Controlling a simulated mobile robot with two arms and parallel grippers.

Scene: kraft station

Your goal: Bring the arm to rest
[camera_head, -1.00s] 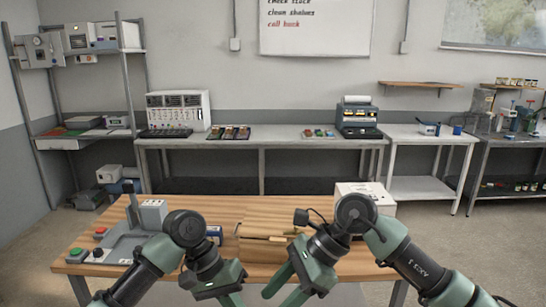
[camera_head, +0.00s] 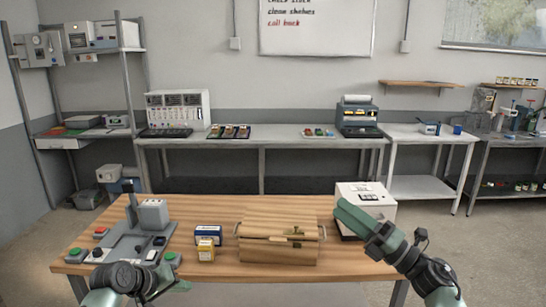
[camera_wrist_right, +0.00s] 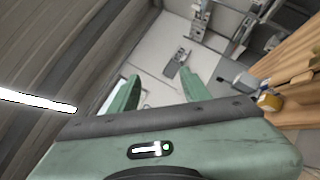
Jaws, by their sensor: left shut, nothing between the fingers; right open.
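My right arm reaches in from the lower right in the head view. Its green gripper (camera_head: 352,216) points up and left, in front of the white box (camera_head: 352,193) at the table's right. In the right wrist view, the right gripper (camera_wrist_right: 160,92) has its two green fingers apart with nothing between them. My left arm is low at the bottom left, mostly cut off by the frame. Its gripper (camera_head: 178,288) is shut and empty by the table's front edge. Neither gripper holds anything.
On the wooden table (camera_head: 215,275) stand a grey fixture with buttons (camera_head: 125,245), a blue box (camera_head: 208,234), a yellow box (camera_head: 205,250) and a wooden chest (camera_head: 278,243). A long bench (camera_head: 265,137) stands along the back wall. The front right of the tabletop is clear.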

